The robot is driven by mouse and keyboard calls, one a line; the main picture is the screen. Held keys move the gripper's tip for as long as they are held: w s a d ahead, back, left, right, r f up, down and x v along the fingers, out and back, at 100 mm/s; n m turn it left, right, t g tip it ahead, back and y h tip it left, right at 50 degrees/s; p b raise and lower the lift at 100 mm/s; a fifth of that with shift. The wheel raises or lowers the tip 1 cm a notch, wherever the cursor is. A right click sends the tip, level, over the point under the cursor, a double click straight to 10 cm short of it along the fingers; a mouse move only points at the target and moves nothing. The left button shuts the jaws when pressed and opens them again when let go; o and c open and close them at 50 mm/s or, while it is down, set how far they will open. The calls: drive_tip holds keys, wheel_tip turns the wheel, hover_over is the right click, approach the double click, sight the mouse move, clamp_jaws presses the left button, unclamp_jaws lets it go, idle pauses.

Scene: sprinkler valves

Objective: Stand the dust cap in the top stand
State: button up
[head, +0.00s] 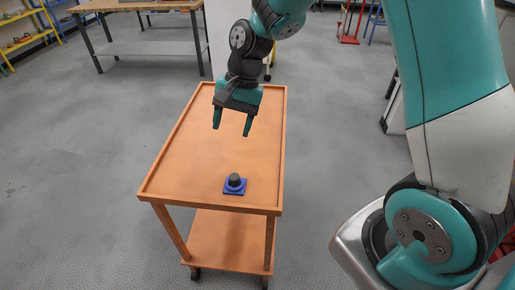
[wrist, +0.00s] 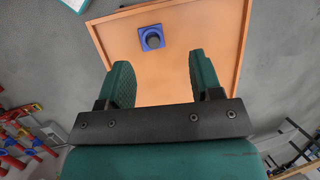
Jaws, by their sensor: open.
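A dark grey dust cap (head: 235,179) sits in a blue square stand (head: 241,191) near the front edge of the orange cart top. In the wrist view the cap (wrist: 154,42) shows inside the blue stand (wrist: 143,34), beyond my fingers. The cap looks upright in the head view. My gripper (head: 231,128) is open and empty above the cart, with its fingers pointing down. It is farther back than the stand and apart from it. In the wrist view my open fingers (wrist: 158,78) have nothing between them.
The wooden cart (head: 186,150) has a raised rim and a lower shelf (head: 228,238). The rest of its top is bare. A workbench (head: 150,44) and yellow shelves (head: 28,40) stand at the back left. Grey floor lies open around the cart.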

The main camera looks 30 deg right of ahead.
drive_tip(key=s+a+r+n, duration=0.1)
drive_tip(key=s+r+n, duration=0.2)
drive_tip(key=s, duration=0.4)
drive_tip(key=s+a+r+n, duration=0.2)
drive_tip(key=s+r+n, duration=0.2)
drive_tip(key=s+n, duration=0.2)
drive_tip(key=s+a+r+n+t, duration=0.1)
drive_tip(key=s+r+n, duration=0.3)
drive_tip(key=s, duration=0.4)
drive_tip(key=shift+a+r+n, duration=0.15)
drive_tip(key=shift+a+n, duration=0.2)
drive_tip(key=shift+n, duration=0.25)
